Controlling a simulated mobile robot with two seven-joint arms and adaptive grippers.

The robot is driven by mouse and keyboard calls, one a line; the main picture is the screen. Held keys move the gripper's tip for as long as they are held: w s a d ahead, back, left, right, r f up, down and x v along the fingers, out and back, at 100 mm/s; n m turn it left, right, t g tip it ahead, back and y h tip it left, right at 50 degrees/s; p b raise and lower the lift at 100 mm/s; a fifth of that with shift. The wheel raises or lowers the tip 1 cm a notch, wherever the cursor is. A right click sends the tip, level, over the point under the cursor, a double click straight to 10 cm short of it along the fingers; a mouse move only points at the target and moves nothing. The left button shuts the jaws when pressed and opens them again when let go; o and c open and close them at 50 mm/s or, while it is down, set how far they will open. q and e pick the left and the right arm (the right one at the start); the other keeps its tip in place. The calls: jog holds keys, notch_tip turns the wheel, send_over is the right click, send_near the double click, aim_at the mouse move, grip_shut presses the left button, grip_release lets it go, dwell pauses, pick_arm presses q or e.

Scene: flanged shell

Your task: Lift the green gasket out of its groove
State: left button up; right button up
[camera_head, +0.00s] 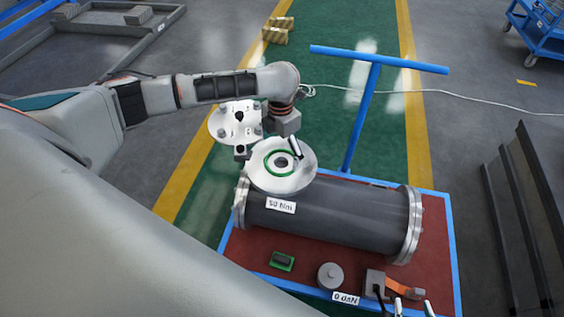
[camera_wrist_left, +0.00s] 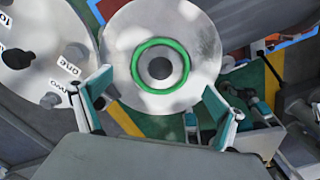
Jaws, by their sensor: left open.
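The green gasket (camera_head: 268,169) is a ring lying in the face of a round pale metal flange (camera_head: 256,181) around a dark central hole. It also shows in the left wrist view (camera_wrist_left: 137,63), on the flange's bright face (camera_wrist_left: 120,40). My left gripper (camera_head: 292,148) is over the flange's upper right part in the head view. In the wrist view its two fingers (camera_wrist_left: 158,84) are spread, with empty space between them, below the ring's middle. I cannot tell whether a fingertip touches the flange. My right gripper (camera_head: 413,308) shows two separated fingertips at the bottom edge.
A dark flanged cylinder (camera_head: 330,212) labelled "50 Nm" lies on a red cart top (camera_head: 238,250) with a blue frame. A white plate with studs (camera_head: 222,122) is left of the flange.

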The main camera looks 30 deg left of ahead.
aim_at(281, 163)
pick_arm(q)
notch_tip(281, 163, down, 4)
jog(key=shift+f+b, duration=0.1)
jog(key=shift+b, duration=0.4)
jog(key=shift+c, duration=0.7)
jog(key=c, duration=1.1)
jog(key=shift+o, duration=0.2)
jog(key=shift+r, duration=0.25)
